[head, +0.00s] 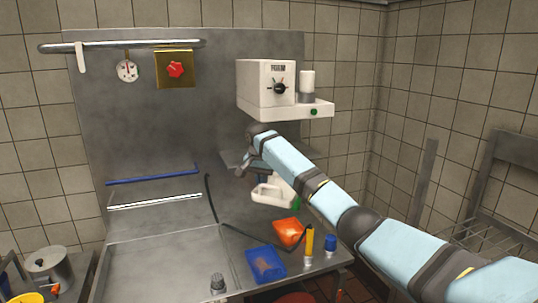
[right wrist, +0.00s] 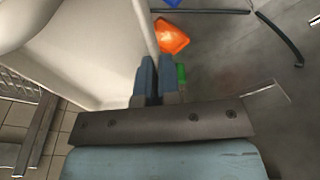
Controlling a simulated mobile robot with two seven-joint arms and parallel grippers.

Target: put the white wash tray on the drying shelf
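The white wash tray (head: 272,193) hangs below my right gripper (head: 262,178) in the head view, under the white machine. In the right wrist view the tray (right wrist: 100,60) fills the upper left, with one rim running down to the fingertips of my right gripper (right wrist: 157,68). The fingers are close together and appear shut on that rim. The wire rack at the right, which looks like the drying shelf (head: 485,238), is partly hidden by my right arm; part of a rack (right wrist: 18,88) shows in the wrist view. My left gripper is out of view.
The white machine (head: 268,85) with a knob overhangs the tray. An orange packet (head: 289,231), a blue packet (head: 265,263), a yellow bottle (head: 309,242) and a blue-capped jar (head: 330,244) crowd the counter's front right.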

